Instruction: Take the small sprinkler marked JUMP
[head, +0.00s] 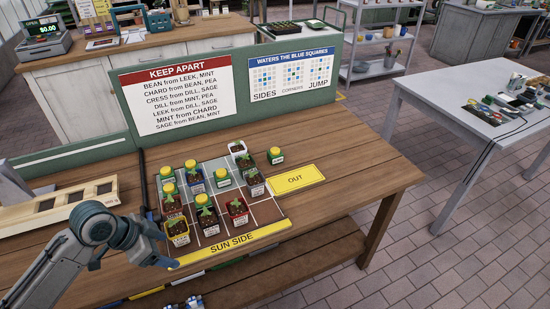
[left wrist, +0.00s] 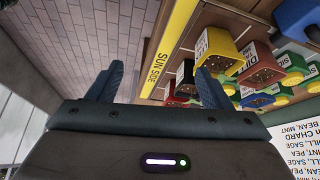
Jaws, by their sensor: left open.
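The board headed WATERS THE BLUE SQUARES (head: 291,72) shows patterns named SIDES, CORNERS and JUMP. My left gripper (head: 165,261) is low at the table's front edge, left of the SUN SIDE strip. In the left wrist view its fingers (left wrist: 158,85) are apart with nothing between them. My right gripper is not in view.
Pots, including a yellow one (head: 178,239) and a red one (head: 238,215), crowd the grid. A yellow OUT card (head: 295,179) lies to its right; the table's right end is bare. A KEEP APART board (head: 178,90) stands behind. A wooden tray (head: 65,207) lies left.

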